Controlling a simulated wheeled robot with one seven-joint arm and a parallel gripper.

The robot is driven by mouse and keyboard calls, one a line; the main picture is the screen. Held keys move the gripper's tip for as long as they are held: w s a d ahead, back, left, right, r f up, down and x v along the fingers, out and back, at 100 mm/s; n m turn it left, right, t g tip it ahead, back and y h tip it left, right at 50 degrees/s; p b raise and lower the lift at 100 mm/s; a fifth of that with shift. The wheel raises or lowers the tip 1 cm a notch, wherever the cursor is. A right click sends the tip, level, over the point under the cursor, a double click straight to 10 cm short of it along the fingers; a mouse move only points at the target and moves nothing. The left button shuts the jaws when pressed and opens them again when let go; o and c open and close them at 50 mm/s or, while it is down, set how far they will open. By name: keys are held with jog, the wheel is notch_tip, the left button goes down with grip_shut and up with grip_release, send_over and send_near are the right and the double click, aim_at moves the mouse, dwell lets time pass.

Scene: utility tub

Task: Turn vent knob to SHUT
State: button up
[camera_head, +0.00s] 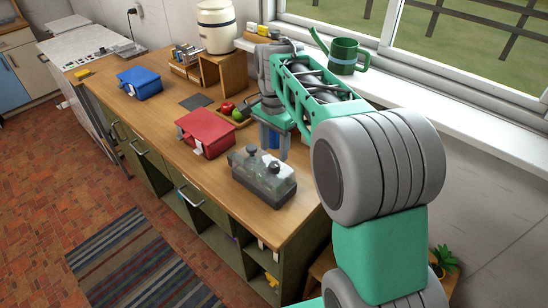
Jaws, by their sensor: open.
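My arm reaches over the right end of the wooden counter (165,130). My gripper (273,148) points down near the back of the counter, between the red box and the wall. Its two grey fingers are apart. Something blue shows between or behind them, too small to tell what it is. I cannot make out a vent knob or a SHUT mark in this view. My arm hides part of the wall and counter behind it. Small dark knob-like parts show on a white-topped unit (85,40) at the far left, too small to identify.
Red and green fruit (232,110) lies near the gripper. A green watering can (343,55) stands on the sill. The brick floor ahead is open.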

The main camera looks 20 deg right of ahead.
aim_at(274, 164)
notch_tip(274, 164, down, 6)
jog(key=shift+r+p, duration=0.2)
jog(key=shift+p, duration=0.2)
grip_shut()
dwell(0.3)
